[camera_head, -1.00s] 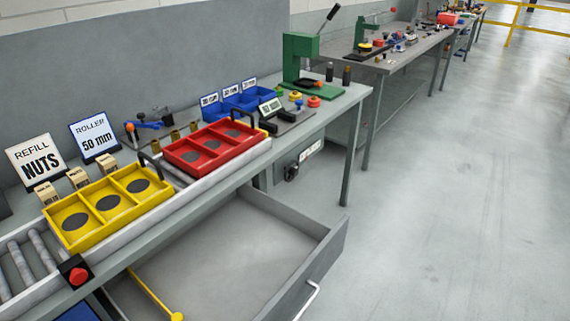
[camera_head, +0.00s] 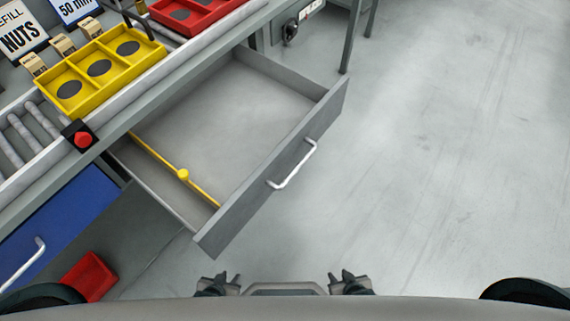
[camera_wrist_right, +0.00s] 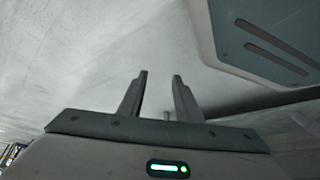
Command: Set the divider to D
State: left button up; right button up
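The divider is a yellow bar (camera_head: 153,153) with a round yellow knob (camera_head: 183,174). It lies across the left part of the open, otherwise empty grey drawer (camera_head: 292,172) in the head view. No letter marks can be read on the drawer. My left gripper (camera_head: 218,283) and right gripper (camera_head: 350,282) are at the bottom of the head view, below the drawer and apart from it. The right wrist view shows my right gripper (camera_wrist_right: 160,76) with its fingers apart and nothing between them. My left gripper also looks open and empty.
The drawer has a white handle (camera_head: 294,165) on its front. A shut blue drawer (camera_head: 62,222) and a red bin (camera_head: 88,277) are at the left. A yellow tray (camera_head: 100,68) and a red button (camera_head: 82,139) are on the bench. The floor at right is clear.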

aim_at(183, 175)
jog(key=u, duration=1.05)
